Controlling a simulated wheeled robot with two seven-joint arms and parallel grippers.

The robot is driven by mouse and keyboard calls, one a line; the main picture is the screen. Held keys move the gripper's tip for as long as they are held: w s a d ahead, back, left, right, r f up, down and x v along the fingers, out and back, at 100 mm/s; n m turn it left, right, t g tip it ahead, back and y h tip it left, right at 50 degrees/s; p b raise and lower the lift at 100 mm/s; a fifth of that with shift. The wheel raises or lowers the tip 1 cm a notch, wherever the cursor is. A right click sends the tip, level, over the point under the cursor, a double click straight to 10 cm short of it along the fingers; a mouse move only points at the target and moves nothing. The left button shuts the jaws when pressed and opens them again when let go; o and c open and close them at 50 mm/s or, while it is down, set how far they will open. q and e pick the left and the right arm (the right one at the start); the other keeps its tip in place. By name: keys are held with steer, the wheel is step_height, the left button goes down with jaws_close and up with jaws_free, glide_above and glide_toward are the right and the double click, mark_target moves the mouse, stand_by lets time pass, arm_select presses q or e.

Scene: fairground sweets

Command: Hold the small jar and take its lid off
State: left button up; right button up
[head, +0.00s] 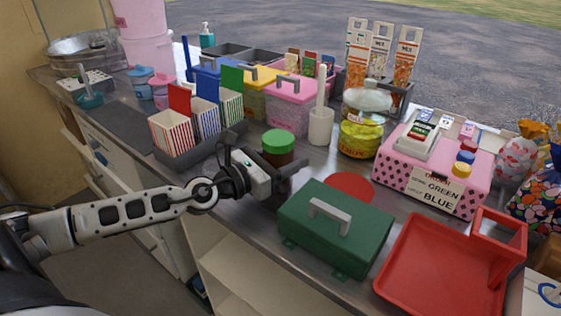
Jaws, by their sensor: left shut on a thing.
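The small jar (283,158) stands upright on the grey counter, with a dark brown body and a green lid (278,139) on top. My left gripper (293,171) reaches in from the left at the jar's near side, below the lid, and is shut on the jar's body. The gripper hides the jar's lower part. My right gripper is not in view.
A green box with a grey handle (335,230) stands just in front, partly covering a red disc (352,187). A white cup (321,127) and a yellow jar (361,139) stand behind to the right. Striped cartons (172,133) stand left. A red tray (425,265) lies front right.

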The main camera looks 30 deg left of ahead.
mark_target(275, 137)
arm_select(q)
steer(key=shift+r, duration=0.15)
steer(key=shift+r+p, duration=0.4)
steer(key=shift+r, duration=0.1)
steer(key=shift+r+p, duration=0.6)
steer(key=shift+r, duration=0.35)
steer(key=s+r, duration=0.1)
steer(key=s+a+r, duration=0.1)
steer(key=shift+s+r, duration=0.1)
steer(key=shift+r, duration=0.2)
steer(key=s+a+r, duration=0.4)
steer(key=s+r, duration=0.3)
steer(key=s, duration=0.3)
steer(key=shift+s+a+r, duration=0.15)
steer(key=shift+s, duration=0.25)
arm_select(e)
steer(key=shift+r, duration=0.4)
